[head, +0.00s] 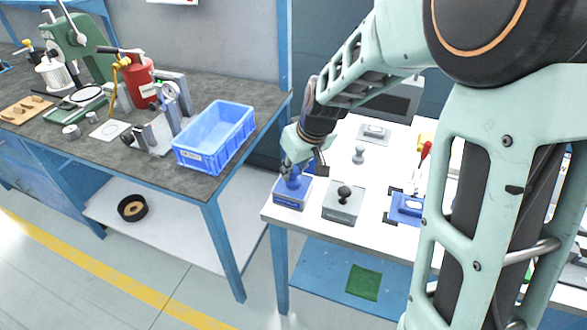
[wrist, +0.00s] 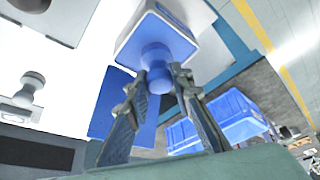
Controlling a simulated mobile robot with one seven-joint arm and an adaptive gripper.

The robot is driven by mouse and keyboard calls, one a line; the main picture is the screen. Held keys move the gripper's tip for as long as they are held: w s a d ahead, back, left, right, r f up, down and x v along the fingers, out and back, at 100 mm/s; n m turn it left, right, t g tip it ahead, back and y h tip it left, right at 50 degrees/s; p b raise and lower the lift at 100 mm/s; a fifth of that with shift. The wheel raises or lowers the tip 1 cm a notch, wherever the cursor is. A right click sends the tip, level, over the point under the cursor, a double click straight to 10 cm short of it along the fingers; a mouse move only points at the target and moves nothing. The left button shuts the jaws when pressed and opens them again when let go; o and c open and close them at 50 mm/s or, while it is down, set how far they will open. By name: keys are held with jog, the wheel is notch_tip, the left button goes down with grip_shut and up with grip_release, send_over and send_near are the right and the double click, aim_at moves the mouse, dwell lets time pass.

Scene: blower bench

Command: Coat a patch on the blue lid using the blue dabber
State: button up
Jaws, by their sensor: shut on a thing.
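Only part of the dabber shows beneath my gripper (head: 292,169). In the wrist view its round blue knob (wrist: 157,82) is between my gripper's fingertips (wrist: 160,73), which are shut on it. I cannot tell whether the dabber rests in the box or is just lifted. A blue lid-like piece (head: 407,209) sits between black brackets to the right, partly hidden by my arm.
A grey box with a black knob (head: 342,203) stands just right of the dabber's box. A grey knobbed piece (head: 359,155) and a grey plate (head: 374,132) are farther back. A blue crate (head: 215,137) is on the dark bench at left, across a gap.

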dwell(0.4)
jog(key=shift+r+p, duration=2.3)
jog(key=shift+r, duration=1.2)
jog(key=s+d+m+p, duration=0.1)
jog(key=d+m+p, duration=0.1)
jog(key=d+p, duration=0.1)
jog(key=s+d+r+m+h+p, duration=0.1)
jog(key=s+d+m+p, duration=0.1)
jog(key=d, duration=0.4)
jog(key=s+d+r+m+h+p, duration=0.1)
jog(key=s+d+m+p, duration=0.1)
jog(key=d+p, duration=0.2)
jog(key=shift+s+d+r+t+p, duration=0.15)
jog(key=shift+d+t+p, duration=0.15)
jog(key=shift+d+p, duration=0.1)
jog(key=shift+s+d+m+h, duration=0.2)
jog(key=shift+d+m+h, duration=0.1)
jog(key=shift+d+m, duration=0.1)
jog(key=shift+d, duration=0.1)
